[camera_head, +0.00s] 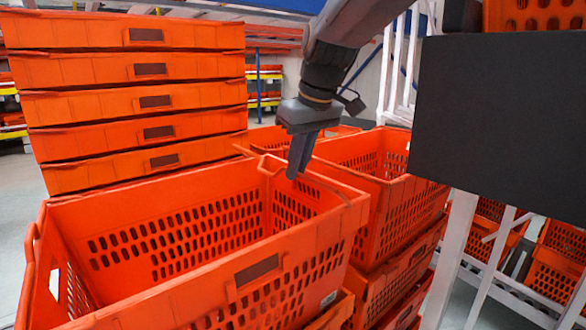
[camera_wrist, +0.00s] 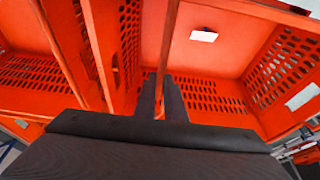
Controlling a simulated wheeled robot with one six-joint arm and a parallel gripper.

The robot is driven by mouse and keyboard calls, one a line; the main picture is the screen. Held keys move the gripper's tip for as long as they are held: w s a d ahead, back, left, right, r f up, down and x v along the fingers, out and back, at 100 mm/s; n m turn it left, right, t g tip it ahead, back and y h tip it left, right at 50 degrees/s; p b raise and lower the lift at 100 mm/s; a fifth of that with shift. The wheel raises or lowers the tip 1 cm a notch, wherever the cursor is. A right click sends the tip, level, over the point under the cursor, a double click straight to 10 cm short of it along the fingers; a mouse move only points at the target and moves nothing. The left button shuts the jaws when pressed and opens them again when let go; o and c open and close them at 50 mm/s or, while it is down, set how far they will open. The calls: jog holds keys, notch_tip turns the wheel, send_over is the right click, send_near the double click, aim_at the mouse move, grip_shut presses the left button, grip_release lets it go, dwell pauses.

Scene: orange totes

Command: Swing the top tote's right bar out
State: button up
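The top tote (camera_head: 200,277) is an open, empty-looking orange crate in front, with slotted walls and a dark label plate. Its right end has a rim and bar (camera_head: 340,191) along the top. My gripper (camera_head: 297,170) points down at the far part of that right end, with its fingers at rim height. In the wrist view, a thin orange bar (camera_wrist: 168,45) runs down the picture and passes between my two dark fingers (camera_wrist: 160,98). The fingers are close together on either side of it. Whether they press on it cannot be made out.
More orange totes (camera_head: 385,235) are stacked right behind the top tote's right end. A tall stack of orange totes (camera_head: 140,95) stands at the back left. A dark panel (camera_head: 500,120) and white rack posts (camera_head: 452,255) stand on the right.

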jog(key=shift+w+d+r+p, duration=0.25)
jog(key=shift+w+d+r, duration=0.15)
jog(key=shift+d, duration=0.15)
jog(key=shift+w+d+r+p, duration=0.25)
jog(key=shift+w+d, duration=0.1)
jog(key=shift+d, duration=0.2)
jog(key=shift+w+d, duration=0.7)
jog(key=shift+d, duration=0.35)
jog(key=shift+d, duration=0.1)
jog(key=shift+w+d+f, duration=0.2)
jog(key=shift+w+d, duration=0.15)
jog(key=shift+d, duration=0.15)
jog(key=shift+w+d+f, duration=0.15)
jog(key=shift+w+d, duration=0.2)
jog(key=shift+d, duration=0.1)
